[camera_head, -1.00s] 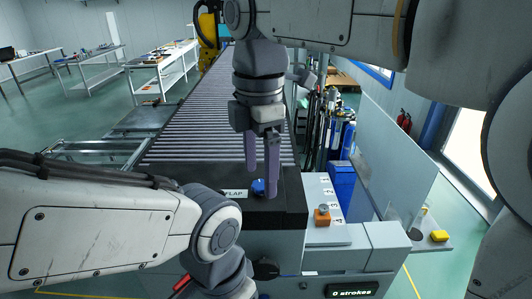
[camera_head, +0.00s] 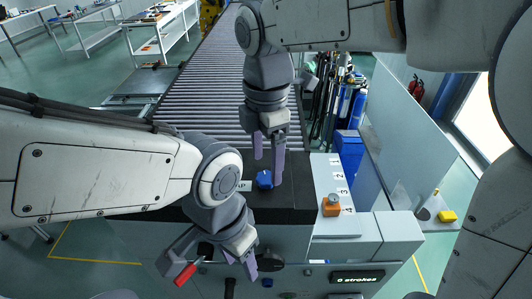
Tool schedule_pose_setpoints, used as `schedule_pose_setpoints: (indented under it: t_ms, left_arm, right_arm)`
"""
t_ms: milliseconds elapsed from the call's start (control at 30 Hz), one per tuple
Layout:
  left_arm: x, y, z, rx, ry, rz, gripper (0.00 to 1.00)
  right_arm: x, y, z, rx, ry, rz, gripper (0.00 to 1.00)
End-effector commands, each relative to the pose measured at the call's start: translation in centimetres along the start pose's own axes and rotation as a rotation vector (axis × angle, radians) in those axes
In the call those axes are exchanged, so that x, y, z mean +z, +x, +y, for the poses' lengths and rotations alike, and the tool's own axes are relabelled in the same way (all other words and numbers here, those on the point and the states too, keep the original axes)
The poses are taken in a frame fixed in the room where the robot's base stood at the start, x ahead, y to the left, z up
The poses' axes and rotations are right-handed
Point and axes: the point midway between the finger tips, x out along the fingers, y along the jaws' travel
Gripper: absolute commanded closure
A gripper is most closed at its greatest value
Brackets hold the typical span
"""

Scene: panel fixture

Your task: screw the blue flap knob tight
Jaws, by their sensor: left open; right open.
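The blue flap knob (camera_head: 264,179) stands on the dark top of the panel fixture (camera_head: 295,205), beside the partly hidden white FLAP label (camera_head: 245,186). My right gripper (camera_head: 268,166) points down from above with its two purple fingers apart. One fingertip appears just right of the knob and the other behind it; I cannot tell whether they touch it. My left gripper (camera_head: 240,265) is low in front of the fixture's front face, open, away from the knob. My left forearm covers the left part of the fixture.
An orange knob (camera_head: 331,205) sits on a numbered scale right of the dark top. A display (camera_head: 357,277) reads "0 strokes". A red handle (camera_head: 184,275) is near my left gripper. A roller conveyor (camera_head: 205,95) runs back; a clear panel (camera_head: 405,125) stands right.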

Motion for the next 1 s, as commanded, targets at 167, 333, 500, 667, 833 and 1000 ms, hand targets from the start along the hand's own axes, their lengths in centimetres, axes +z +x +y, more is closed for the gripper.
schedule_pose_setpoints:
  t_ms: [167, 333, 500, 667, 833, 1000]
  left_arm:
    - [0.0, -0.9, 0.1, 0.0, 0.0, -0.001, 0.5]
    - [0.0, -1.0, 0.1, 0.0, 0.0, -0.001, 0.5]
    - [0.0, -1.0, 0.1, 0.0, 0.0, -0.001, 0.5]
    - [0.0, -1.0, 0.1, 0.0, 0.0, -0.001, 0.5]
    - [0.0, -1.0, 0.1, 0.0, 0.0, -0.001, 0.5]
    - [0.0, -1.0, 0.1, 0.0, 0.0, -0.001, 0.5]
  right_arm:
    - [-0.1, 2.2, 0.0, -0.002, -0.001, 0.0, 0.19]
    - [-0.1, 3.1, 0.1, 0.0, -0.002, 0.0, 0.19]
    - [-0.2, 3.2, 0.1, 0.001, -0.003, 0.0, 0.19]
    - [-0.2, 3.1, 0.1, 0.001, -0.004, 0.0, 0.53]
    - [-0.2, 3.1, 0.1, 0.001, -0.004, 0.0, 1.0]
    - [-0.2, 3.1, 0.1, 0.001, 0.008, 0.0, 1.0]
